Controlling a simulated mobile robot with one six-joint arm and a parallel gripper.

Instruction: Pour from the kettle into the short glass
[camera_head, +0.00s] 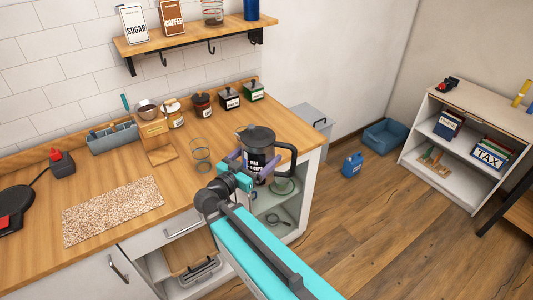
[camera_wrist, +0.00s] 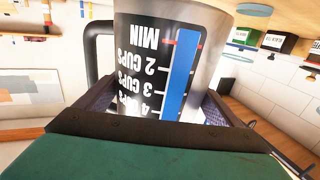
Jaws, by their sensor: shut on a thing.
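My gripper (camera_head: 251,170) is shut on the dark kettle (camera_head: 258,143), with a finger on each side of its body. The kettle looks upright in the head view, with its black handle to the right, by the counter's front right corner. Its lower part is partly hidden by my gripper. In the wrist view the kettle (camera_wrist: 140,60) fills the middle, showing cup marks and a blue level strip. A clear glass (camera_head: 201,156), seemingly the short glass, stands on the counter left of the kettle, apart from it. I cannot make out any contents.
Behind the glass stand a wooden stand (camera_head: 158,140), several jars (camera_head: 229,98) and a blue-grey caddy (camera_head: 113,138). A speckled mat (camera_head: 113,210) lies at left. A wall shelf (camera_head: 195,36) hangs above. Bare counter surrounds the glass. The cabinet below is open.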

